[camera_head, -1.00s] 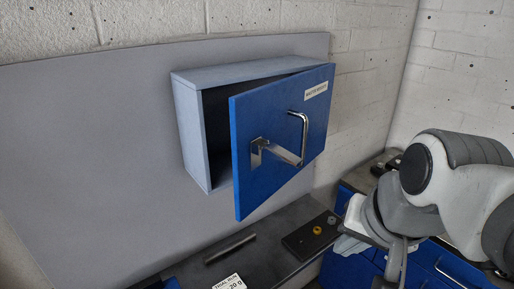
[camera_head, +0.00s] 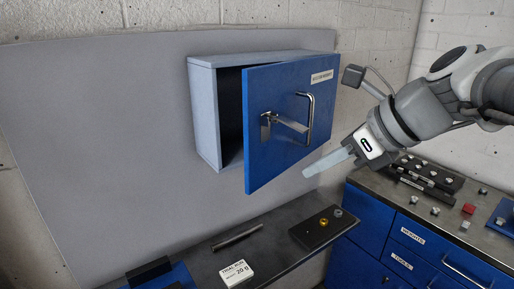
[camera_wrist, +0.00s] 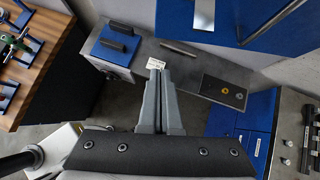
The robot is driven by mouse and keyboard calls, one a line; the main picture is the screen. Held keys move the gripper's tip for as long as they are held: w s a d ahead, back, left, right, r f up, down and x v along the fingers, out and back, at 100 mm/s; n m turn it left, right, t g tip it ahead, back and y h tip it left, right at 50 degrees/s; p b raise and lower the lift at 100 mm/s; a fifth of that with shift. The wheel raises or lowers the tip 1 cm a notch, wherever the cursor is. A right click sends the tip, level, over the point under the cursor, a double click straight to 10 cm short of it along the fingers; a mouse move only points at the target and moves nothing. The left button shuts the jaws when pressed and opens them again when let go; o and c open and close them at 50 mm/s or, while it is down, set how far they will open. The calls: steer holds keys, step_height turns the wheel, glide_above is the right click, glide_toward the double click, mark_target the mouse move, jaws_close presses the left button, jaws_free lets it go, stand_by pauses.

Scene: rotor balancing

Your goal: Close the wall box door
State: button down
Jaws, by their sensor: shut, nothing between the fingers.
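The wall box (camera_head: 205,115) is a pale grey cabinet on a grey backboard. Its blue door (camera_head: 262,95) is hinged at the right and stands ajar, with a dark gap at the left. The door carries a white label, a metal lever (camera_head: 288,123) and a curved bar handle (camera_head: 310,118). My gripper (camera_head: 308,171) is shut and empty, to the right of the door and near its lower right part, apparently apart from it. In the wrist view my gripper (camera_wrist: 157,75) points down past the blue door (camera_wrist: 235,20), which shows at the top.
Below is a dark bench (camera_head: 210,262) with a metal rod (camera_head: 237,235), a white 20 g card (camera_head: 236,272) and a black block (camera_head: 322,229) holding small weights. At right stands a blue drawer cabinet (camera_head: 400,232) with small parts on top. Space in front of the door looks open.

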steer(key=x, duration=0.4)
steer(key=r+x, duration=0.1)
steer(key=x, duration=0.3)
steer(key=w+a+x, duration=0.1)
steer(key=x, duration=0.3)
steer(key=shift+w+a+r, duration=0.1)
steer(key=shift+a+r, duration=0.05)
steer(key=shift+r, duration=0.1)
steer(key=shift+w+a, duration=0.3)
